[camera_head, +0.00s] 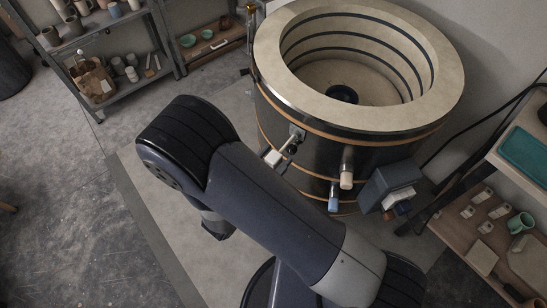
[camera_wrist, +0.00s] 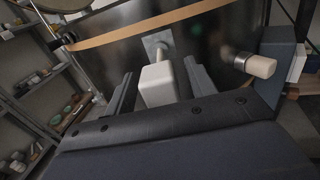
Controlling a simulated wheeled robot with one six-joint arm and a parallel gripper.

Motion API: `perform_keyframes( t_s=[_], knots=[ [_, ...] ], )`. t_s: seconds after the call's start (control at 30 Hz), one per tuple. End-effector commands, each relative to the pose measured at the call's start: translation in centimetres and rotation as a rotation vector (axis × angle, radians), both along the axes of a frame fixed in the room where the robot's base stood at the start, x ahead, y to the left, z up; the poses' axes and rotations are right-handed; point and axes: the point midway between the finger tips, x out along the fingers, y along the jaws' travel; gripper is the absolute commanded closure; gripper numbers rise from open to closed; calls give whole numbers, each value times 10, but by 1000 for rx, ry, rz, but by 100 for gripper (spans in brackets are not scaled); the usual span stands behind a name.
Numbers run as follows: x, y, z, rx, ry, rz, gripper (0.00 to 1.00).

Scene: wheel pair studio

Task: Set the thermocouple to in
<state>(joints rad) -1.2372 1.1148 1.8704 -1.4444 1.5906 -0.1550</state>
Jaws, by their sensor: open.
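The thermocouple seems to be the pale block (camera_wrist: 158,84) on a short rod that runs to a metal plate on the dark kiln wall. Rod shows between block and plate. My gripper (camera_wrist: 158,68) is open, with one finger on each side of the block and small gaps on both sides. In the head view the pale block (camera_head: 274,158) shows beside the kiln (camera_head: 395,126), partly behind my arm, which hides most of my gripper. The kiln is round, with an open top and a cream lining.
A tan-ended peg (camera_head: 346,179) and a blue-ended peg (camera_head: 334,198) stick out of the kiln right of the block. A grey box (camera_head: 390,182) is further right. Shelves with pots (camera_head: 110,60) stand at the left and a bench (camera_head: 470,228) at the right.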

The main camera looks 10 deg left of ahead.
Motion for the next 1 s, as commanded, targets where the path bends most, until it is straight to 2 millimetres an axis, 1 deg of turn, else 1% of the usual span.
perform_keyframes(
  t_s=[0.03,0.07,0.67,0.7,0.87,0.97,1.0],
  knots=[
    [0,0,0,0,0,0,47],
    [0,0,0,0,0,0,50],
    [0,0,0,0,0,-1,99],
    [0,0,0,0,0,-1,100],
    [0,0,0,0,0,-1,100],
    [6,-4,-1,0,0,-5,100],
    [11,-6,-1,0,0,-5,100]
  ],
)
